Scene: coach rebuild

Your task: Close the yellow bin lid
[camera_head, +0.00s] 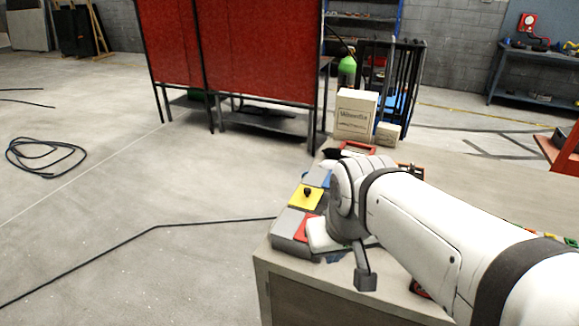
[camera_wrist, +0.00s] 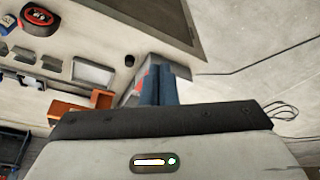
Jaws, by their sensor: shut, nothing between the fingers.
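The yellow bin lid (camera_head: 305,197) with a black knob lies in a row of coloured bins on the near left edge of the workbench in the head view. It looks roughly flat, but I cannot tell whether it is fully closed. A grey bin (camera_head: 290,224) and a red part (camera_head: 306,229) are in front of it, and a blue part (camera_head: 317,178) is behind. My gripper (camera_wrist: 162,83) is shut and empty in the wrist view, its dark fingers together in front of a grey and red bin part. In the head view my wrist hides its fingertips.
A white box (camera_head: 355,114) and a smaller carton (camera_head: 388,134) stand at the bench's back. A red tool (camera_head: 357,149) lies near them. The workbench (camera_head: 480,190) is fairly clear at right. A cable (camera_head: 150,228) runs across the floor, and red screens (camera_head: 260,50) stand behind.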

